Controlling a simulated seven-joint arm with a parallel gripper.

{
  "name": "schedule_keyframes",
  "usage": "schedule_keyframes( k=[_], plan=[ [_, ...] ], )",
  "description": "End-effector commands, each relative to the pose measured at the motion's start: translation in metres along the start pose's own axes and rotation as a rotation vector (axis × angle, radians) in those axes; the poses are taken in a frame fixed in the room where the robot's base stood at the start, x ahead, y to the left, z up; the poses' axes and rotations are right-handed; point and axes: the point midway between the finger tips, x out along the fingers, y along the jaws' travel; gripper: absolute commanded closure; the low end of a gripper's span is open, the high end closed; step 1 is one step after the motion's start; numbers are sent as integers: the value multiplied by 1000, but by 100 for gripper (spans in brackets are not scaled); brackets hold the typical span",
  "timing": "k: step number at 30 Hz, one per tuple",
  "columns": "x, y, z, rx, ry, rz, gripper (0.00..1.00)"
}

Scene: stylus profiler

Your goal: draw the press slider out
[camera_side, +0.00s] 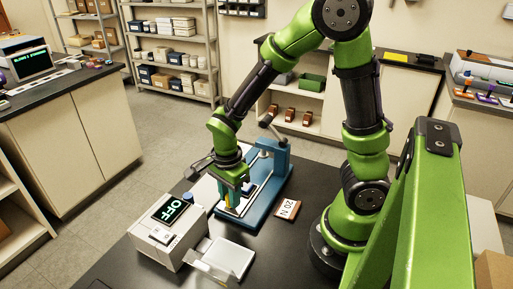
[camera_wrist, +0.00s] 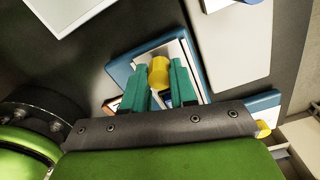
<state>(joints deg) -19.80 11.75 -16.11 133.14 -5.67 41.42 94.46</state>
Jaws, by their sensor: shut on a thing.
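The blue press (camera_side: 274,191) stands on the dark bench, with a pale metal slider plate on its bed. In the wrist view its blue base (camera_wrist: 122,73) shows behind the fingers. A yellow knob (camera_wrist: 159,72) sits between the two teal fingers of my gripper (camera_wrist: 160,80), at the end of the pale plate. My gripper is shut on this knob. In the side view my gripper (camera_side: 231,197) is low over the near left end of the press, and it hides much of the knob and slider there.
A white box with a display reading OFF (camera_side: 172,207) stands left of the press. A pale flat plate (camera_side: 231,258) lies in front. A card marked 20 N (camera_side: 288,210) lies right of the press. Bare dark bench shows at the front left.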

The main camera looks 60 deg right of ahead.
Motion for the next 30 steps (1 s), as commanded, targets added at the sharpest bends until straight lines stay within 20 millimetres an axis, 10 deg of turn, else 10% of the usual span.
schedule_keyframes(
  k=[6,7,12,23,30],
  plan=[
    [-1,1,7,-8,-10,1,100],
    [-1,1,7,-9,-10,1,72],
    [-1,1,6,-7,-8,2,48],
    [-5,1,4,-6,-7,1,48],
    [-47,0,5,-6,-11,-5,48]
  ],
)
